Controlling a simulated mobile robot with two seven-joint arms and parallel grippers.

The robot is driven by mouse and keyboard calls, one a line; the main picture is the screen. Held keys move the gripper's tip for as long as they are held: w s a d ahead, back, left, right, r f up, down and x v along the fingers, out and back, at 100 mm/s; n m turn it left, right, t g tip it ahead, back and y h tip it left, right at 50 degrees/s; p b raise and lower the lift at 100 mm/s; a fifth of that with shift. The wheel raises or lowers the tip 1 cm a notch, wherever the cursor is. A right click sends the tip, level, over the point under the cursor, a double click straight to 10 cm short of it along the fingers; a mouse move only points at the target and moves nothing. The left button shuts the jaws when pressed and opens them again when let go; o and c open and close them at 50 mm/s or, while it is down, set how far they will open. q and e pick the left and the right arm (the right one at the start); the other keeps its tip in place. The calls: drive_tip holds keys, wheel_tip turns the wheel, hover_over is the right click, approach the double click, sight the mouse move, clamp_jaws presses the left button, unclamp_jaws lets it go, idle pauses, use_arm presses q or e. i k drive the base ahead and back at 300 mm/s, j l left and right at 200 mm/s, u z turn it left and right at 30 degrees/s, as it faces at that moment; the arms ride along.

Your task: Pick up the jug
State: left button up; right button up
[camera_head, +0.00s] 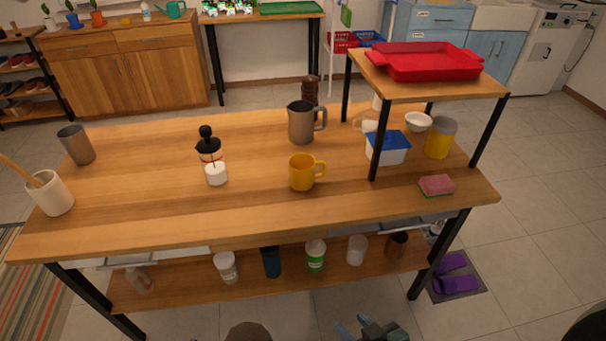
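The jug (301,123) is a grey-brown metal pitcher with a handle on its right. It stands upright on the wooden table (130,215), towards the back of the middle. My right gripper (362,328) shows only in part at the bottom edge, low in front of the table and well apart from the jug. I cannot tell whether its fingers are open or shut. My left gripper is not in view.
A dark pepper mill (310,91) is just behind. A raised shelf with a red tray (418,62) covers the table's right part.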

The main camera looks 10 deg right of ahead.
sight(308, 122)
drive_tip(key=i+l+u, duration=0.2)
drive_tip(key=u, duration=0.15)
drive_tip(key=i+l+u, duration=0.15)
drive_tip(key=u, duration=0.15)
drive_tip(key=i+l+u, duration=0.1)
drive_tip(key=l+u, duration=0.25)
drive_tip(key=i+l, duration=0.3)
drive_tip(key=i+z, duration=0.05)
drive_tip(key=i, duration=0.05)
